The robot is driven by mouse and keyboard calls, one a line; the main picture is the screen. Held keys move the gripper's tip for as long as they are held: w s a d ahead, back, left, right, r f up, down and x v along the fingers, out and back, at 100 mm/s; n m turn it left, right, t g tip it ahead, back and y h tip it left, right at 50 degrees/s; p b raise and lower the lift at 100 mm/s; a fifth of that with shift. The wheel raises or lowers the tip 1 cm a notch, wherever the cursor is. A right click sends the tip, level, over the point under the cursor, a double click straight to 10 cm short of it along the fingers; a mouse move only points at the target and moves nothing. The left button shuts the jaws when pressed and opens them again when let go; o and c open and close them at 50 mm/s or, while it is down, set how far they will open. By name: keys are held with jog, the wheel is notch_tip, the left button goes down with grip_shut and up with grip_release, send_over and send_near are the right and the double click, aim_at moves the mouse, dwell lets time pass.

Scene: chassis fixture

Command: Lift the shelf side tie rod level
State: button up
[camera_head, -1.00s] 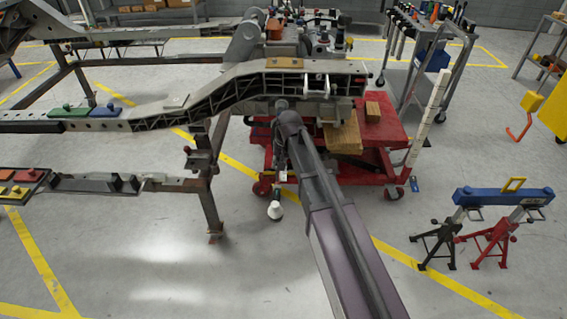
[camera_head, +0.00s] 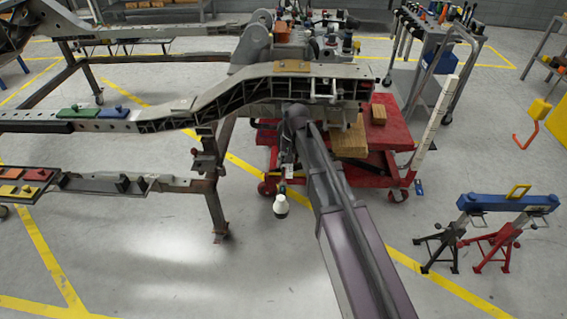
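The chassis (camera_head: 262,92) is a grey ribbed frame running from the left to the middle. My arm reaches in from the bottom, its far end under the frame's near rail. My gripper is mostly hidden there; a dark and pale part (camera_head: 288,168) hangs below the rail, but its fingers cannot be made out. Just below it is a small white piece with a dark lower end (camera_head: 281,205); I cannot tell whether it belongs to the tie rod or to what it is attached. No tie rod can be made out clearly; my arm covers part of that area.
A red lift cart (camera_head: 390,130) with wooden blocks (camera_head: 350,138) stands behind my arm. A fixture leg (camera_head: 215,205) stands to the left. A blue bar (camera_head: 507,202) rests on black and red stands at right. Open floor lies at lower left.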

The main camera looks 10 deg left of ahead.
jog(key=shift+o, duration=0.5)
jog(key=shift+a, duration=0.1)
jog(key=shift+s, duration=0.1)
jog(key=shift+r, duration=0.1)
jog(key=s+d+h, duration=0.1)
jog(key=s+d, duration=0.7)
jog(key=d, duration=0.5)
jog(key=s+d+h, duration=0.1)
jog(key=s+d, duration=0.8)
jog(key=d, duration=0.3)
notch_tip(320, 180, up, 17)
jog(key=p, duration=1.8)
jog(key=shift+w+r+m+t, duration=0.2)
jog(key=shift+w+m+t, duration=0.1)
jog(key=shift+t, duration=0.1)
